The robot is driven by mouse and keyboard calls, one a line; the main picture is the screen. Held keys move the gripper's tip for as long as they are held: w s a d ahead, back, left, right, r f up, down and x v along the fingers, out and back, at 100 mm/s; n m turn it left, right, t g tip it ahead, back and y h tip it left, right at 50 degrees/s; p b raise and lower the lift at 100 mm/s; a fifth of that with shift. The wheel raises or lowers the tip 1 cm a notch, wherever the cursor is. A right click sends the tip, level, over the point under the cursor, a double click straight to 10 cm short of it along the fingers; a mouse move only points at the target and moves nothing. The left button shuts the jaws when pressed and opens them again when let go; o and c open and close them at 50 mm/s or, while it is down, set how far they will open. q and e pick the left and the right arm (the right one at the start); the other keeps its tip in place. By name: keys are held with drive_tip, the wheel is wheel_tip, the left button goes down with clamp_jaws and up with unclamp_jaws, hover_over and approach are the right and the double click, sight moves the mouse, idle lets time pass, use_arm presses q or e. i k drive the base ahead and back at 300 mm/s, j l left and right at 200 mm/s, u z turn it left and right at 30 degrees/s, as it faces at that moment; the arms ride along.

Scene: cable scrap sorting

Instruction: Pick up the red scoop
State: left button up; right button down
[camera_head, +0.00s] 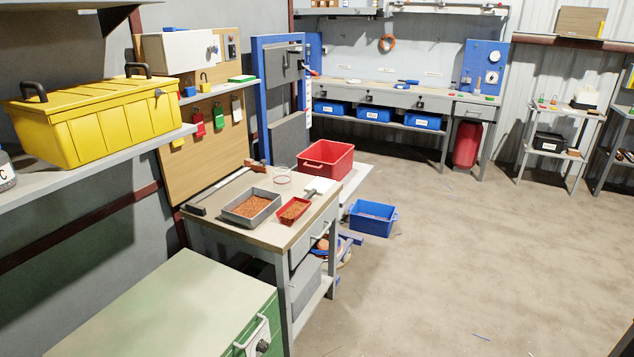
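What looks like the red scoop (294,211) lies on the top of a small workbench (232,242), left of the picture's middle. It is a small red pan with brownish-orange granules in it. A thin grey piece (309,193) lies just behind it and could be its handle; I cannot tell. A grey tray (237,219) with similar granules sits close to its left. Neither of my grippers is in view.
A red bin (327,158) and a clear round dish (281,176) stand behind the scoop. A green cabinet (165,310) stands in front of the bench. A blue crate (372,218) is on the floor to its right. The floor (480,250) at right is mostly free.

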sight(292, 209)
drive_tip(key=i+l+z, duration=0.35)
drive_tip(key=i, duration=0.15)
drive_tip(key=i+l+z, duration=0.1)
drive_tip(key=i+z, duration=0.2)
drive_tip(key=i, duration=0.25)
drive_tip(key=i+z, duration=0.35)
drive_tip(key=i, duration=0.15)
drive_tip(key=i+u, duration=0.2)
drive_tip(key=i, duration=0.35)
drive_tip(key=i+l+u, duration=0.2)
drive_tip(key=i, duration=0.3)
drive_tip(key=i+l+u, duration=0.2)
drive_tip(key=i, duration=0.3)
